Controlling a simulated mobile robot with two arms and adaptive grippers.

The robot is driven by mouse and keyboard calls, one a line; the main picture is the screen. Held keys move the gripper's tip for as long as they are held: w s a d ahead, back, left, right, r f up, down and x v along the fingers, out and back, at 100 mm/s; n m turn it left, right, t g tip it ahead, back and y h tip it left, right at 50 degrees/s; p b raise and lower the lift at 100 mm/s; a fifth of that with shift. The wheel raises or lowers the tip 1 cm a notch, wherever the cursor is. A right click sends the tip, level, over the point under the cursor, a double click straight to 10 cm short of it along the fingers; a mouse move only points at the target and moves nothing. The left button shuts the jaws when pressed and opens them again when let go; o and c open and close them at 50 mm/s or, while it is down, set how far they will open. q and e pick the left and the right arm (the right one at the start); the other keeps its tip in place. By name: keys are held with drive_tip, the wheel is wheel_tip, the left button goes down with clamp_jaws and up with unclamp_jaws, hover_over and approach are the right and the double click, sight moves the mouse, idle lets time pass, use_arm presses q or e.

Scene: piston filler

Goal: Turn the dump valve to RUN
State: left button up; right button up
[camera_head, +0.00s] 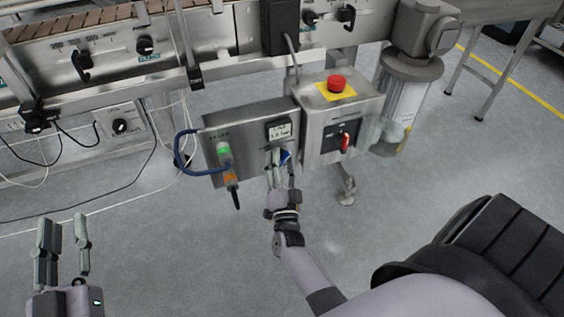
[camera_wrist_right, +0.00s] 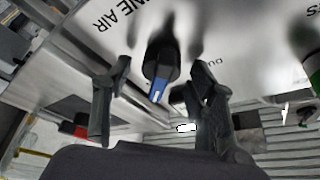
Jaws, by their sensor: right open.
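The dump valve is a dark knob with a blue strip (camera_wrist_right: 161,70) on a steel panel. In the head view its blue part (camera_head: 286,157) shows low on the grey box, partly hidden by my right gripper (camera_head: 279,163). In the right wrist view the fingers of my right gripper (camera_wrist_right: 160,78) are spread, one on each side of the knob, with a gap visible at both sides. Upside-down lettering reading "NE AIR" shows by the knob. The RUN mark cannot be made out. My left gripper (camera_head: 64,228) is open and empty at the lower left, far from the panel.
A second box at right carries a red emergency button (camera_head: 337,83) and a red-handled switch (camera_head: 345,142). Open floor lies in front.

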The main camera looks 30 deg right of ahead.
drive_tip(key=v, duration=0.7)
drive_tip(key=shift+s+a, duration=0.15)
drive_tip(key=shift+s, duration=0.05)
drive_tip(key=shift+f, duration=0.1)
idle(0.3)
